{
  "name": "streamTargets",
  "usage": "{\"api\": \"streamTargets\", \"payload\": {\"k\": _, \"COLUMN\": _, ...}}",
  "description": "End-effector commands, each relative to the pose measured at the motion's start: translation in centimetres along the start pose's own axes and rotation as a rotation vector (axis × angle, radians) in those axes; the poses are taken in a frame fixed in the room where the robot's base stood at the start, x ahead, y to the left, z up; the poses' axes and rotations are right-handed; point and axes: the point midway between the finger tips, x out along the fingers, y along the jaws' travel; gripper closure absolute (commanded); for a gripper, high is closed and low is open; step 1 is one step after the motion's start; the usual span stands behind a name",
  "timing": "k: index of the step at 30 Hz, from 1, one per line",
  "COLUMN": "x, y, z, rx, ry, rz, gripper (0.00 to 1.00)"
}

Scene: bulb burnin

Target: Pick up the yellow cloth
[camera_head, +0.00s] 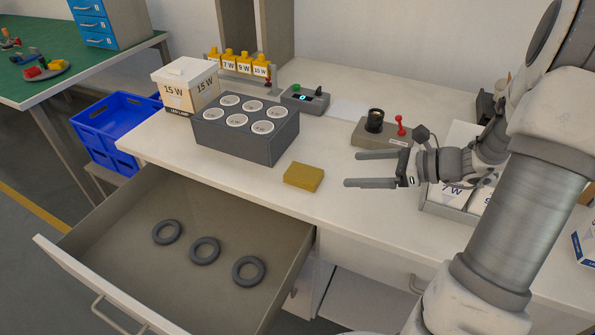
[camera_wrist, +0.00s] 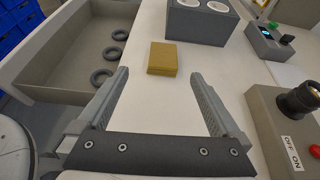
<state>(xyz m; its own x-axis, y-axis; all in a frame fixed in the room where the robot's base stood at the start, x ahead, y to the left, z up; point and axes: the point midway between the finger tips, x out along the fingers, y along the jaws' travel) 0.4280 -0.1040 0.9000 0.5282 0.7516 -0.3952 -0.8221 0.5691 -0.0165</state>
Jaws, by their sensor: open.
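The yellow cloth (camera_head: 304,177) lies folded in a flat block on the white bench, near its front edge and in front of the grey block with round sockets. It also shows in the wrist view (camera_wrist: 162,58), ahead of the fingertips and a little left of the middle between them. My gripper (camera_head: 352,170) is to the right of the cloth in the head view, apart from it and seemingly above the bench. In the wrist view its two fingers (camera_wrist: 160,82) are spread wide with nothing between them.
The grey socket block (camera_head: 246,133) stands behind the cloth. A switch box (camera_head: 384,133) with a black socket and red lever stands behind my gripper. An open drawer (camera_head: 120,235) with three grey rings juts out below the bench's front edge. Bare bench surrounds the cloth.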

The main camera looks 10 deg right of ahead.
Motion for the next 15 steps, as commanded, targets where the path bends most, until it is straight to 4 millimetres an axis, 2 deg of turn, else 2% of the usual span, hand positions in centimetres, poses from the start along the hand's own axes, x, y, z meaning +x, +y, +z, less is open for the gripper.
{"api": "streamTargets", "payload": {"k": 5, "x": 1.6, "y": -0.3, "z": -0.6, "rx": 0.029, "ry": -0.017, "rz": -0.013, "gripper": 0.0}}
{"api": "streamTargets", "payload": {"k": 15, "x": 9.1, "y": -0.4, "z": -0.6, "rx": 0.024, "ry": -0.015, "rz": -0.011, "gripper": 0.0}}
